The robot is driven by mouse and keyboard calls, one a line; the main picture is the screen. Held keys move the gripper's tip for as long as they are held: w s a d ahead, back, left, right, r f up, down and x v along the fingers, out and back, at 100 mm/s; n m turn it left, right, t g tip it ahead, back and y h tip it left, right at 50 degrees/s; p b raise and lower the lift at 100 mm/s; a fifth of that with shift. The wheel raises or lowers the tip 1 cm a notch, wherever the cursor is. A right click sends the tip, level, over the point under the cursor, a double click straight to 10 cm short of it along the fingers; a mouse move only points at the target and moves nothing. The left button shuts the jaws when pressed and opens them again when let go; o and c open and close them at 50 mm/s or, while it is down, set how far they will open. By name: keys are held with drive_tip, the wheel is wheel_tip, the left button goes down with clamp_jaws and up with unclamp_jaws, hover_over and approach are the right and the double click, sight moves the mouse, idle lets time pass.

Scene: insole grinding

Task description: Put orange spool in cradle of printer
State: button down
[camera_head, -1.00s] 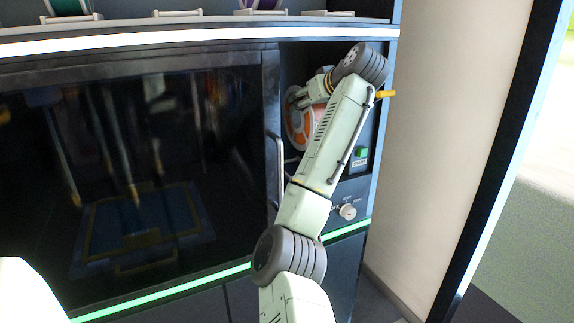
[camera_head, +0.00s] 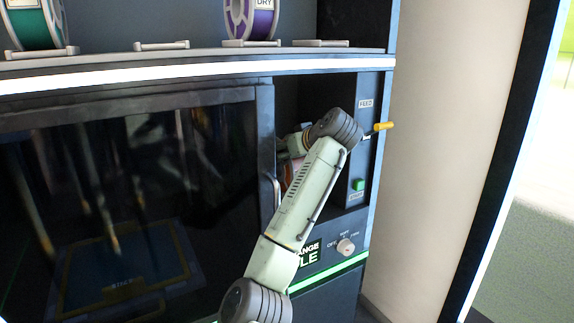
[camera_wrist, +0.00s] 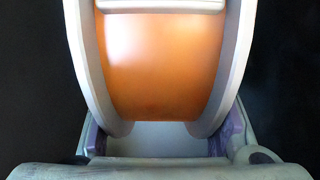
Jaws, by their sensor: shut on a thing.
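The orange spool (camera_wrist: 160,65) fills the upper middle of the wrist view, with a pale flange on each side. In the head view only a small orange part of the spool (camera_head: 290,172) shows behind my arm, inside the dark recess at the right of the printer (camera_head: 325,62). My gripper (camera_wrist: 160,138) is shut on the spool, with purple-grey finger parts beside the lower flanges. Its fingertips are hidden in the head view. The cradle inside the recess cannot be made out, so I cannot tell whether the spool touches it.
A dark glass door (camera_head: 130,190) with a handle (camera_head: 274,198) is left of the recess. A yellow-tipped lever (camera_head: 380,127), green button (camera_head: 358,185) and knob (camera_head: 346,246) are on the right panel. A teal spool (camera_head: 30,22) and purple spool (camera_head: 262,20) stand on the shelf above.

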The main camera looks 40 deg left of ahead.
drive_tip(key=shift+f+p, duration=0.5)
drive_tip(key=shift+f, duration=1.2)
drive_tip(key=shift+f, duration=0.2)
drive_tip(key=c, duration=0.8)
unclamp_jaws()
drive_tip(key=shift+o, duration=0.2)
drive_tip(key=shift+r, duration=0.2)
drive_tip(key=shift+d, duration=0.25)
drive_tip(key=b+v, duration=0.4)
drive_tip(key=v, duration=0.7)
drive_tip(key=shift+s+d+r, duration=0.15)
drive_tip(key=shift+d, duration=0.05)
